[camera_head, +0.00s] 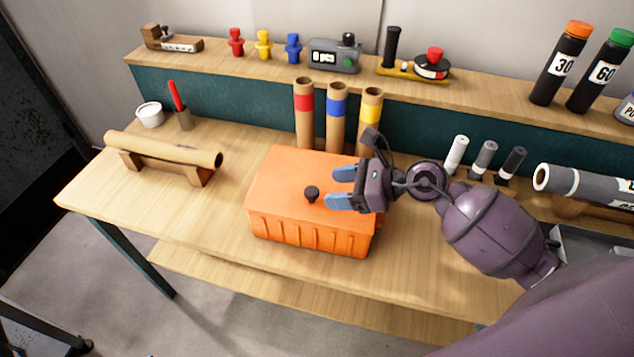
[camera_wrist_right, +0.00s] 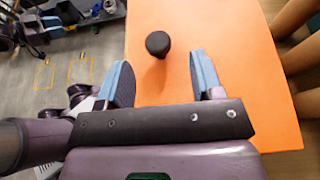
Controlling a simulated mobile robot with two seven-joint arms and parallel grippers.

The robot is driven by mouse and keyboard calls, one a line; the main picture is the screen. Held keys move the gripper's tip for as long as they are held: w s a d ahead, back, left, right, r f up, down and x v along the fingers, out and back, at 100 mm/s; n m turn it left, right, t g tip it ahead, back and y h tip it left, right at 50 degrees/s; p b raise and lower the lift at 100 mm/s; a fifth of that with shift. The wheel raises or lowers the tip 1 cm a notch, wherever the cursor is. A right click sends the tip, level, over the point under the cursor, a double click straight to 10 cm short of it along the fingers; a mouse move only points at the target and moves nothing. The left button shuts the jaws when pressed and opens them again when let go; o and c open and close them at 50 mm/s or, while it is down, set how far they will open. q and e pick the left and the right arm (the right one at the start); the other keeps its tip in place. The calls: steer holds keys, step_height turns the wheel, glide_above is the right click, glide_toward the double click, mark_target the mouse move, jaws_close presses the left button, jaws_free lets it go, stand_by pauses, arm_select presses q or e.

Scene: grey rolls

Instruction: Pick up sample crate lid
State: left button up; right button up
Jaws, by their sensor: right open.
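The orange sample crate stands on the wooden bench, its ribbed front wall (camera_head: 305,236) facing me. Its flat orange lid (camera_head: 285,180) is on top, with a small black knob (camera_head: 311,194) near the middle. My right gripper (camera_head: 338,188) is above the right part of the lid, its blue fingers pointing left towards the knob. In the right wrist view the gripper (camera_wrist_right: 160,80) is open and empty, and the knob (camera_wrist_right: 158,43) lies just beyond the fingertips, between their lines. The gripper does not touch the knob. My left gripper is not in view.
Three cardboard tubes with red (camera_head: 304,103), blue (camera_head: 337,106) and yellow (camera_head: 370,110) bands stand behind the crate. A brown roll (camera_head: 165,150) lies on a wooden stand to the left. A raised shelf (camera_head: 215,60) runs along the back.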

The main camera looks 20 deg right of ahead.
mark_target(314, 191)
steer(key=shift+p+x, duration=0.3)
steer(key=shift+x, duration=2.8)
steer(key=shift+s+a, duration=0.1)
steer(key=shift+s, duration=0.1)
steer(key=c, duration=1)
steer(key=shift+r, duration=0.1)
